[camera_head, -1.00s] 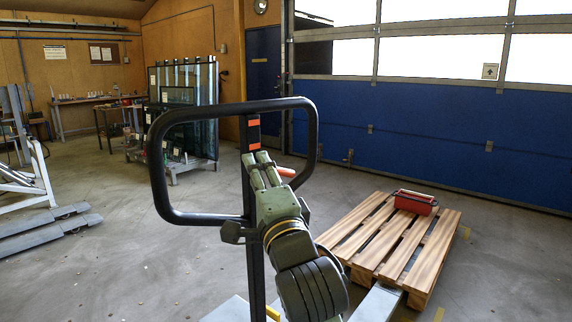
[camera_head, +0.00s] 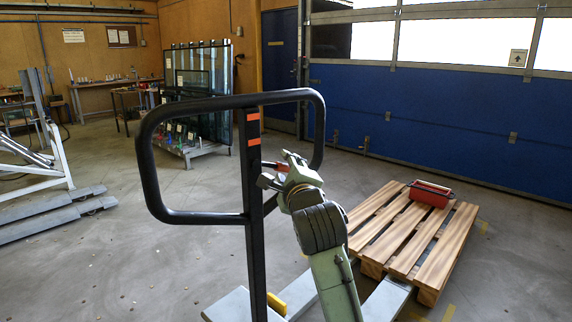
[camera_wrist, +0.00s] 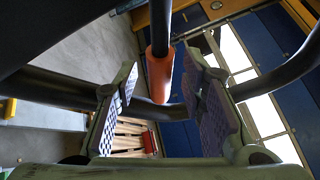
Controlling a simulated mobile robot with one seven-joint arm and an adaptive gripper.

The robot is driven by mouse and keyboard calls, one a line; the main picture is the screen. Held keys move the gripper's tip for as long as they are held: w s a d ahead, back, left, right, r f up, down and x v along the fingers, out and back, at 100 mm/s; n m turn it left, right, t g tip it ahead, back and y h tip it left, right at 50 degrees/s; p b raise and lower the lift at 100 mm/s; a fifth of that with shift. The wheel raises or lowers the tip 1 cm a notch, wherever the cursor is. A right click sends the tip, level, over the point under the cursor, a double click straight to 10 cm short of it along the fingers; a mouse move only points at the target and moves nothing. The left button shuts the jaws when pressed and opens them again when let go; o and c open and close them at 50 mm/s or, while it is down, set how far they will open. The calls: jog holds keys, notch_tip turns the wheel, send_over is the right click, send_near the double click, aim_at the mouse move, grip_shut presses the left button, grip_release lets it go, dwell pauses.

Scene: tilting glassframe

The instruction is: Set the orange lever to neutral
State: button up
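The orange lever (camera_head: 273,165) shows beside the black upright of the pallet truck's handle (camera_head: 254,206). In the wrist view, the orange lever (camera_wrist: 160,76) hangs on a dark rod between my two fingers, with gaps on both sides. My gripper (camera_head: 282,172) is open, and its fingers are spread around the lever without visible contact. In the wrist view my gripper (camera_wrist: 164,82) shows both ribbed finger pads. The lever's mounting is partly hidden behind the handle and my gripper.
The handle's black loop (camera_head: 150,160) surrounds the working space closely. A wooden pallet (camera_head: 440,257) carries a red toolbox (camera_head: 430,194) at the right. A glass rack (camera_head: 205,100) stands behind.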

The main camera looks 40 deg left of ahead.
jog(key=shift+w+a, duration=0.35)
jog(key=shift+a, duration=0.05)
grip_shut()
dwell(0.7)
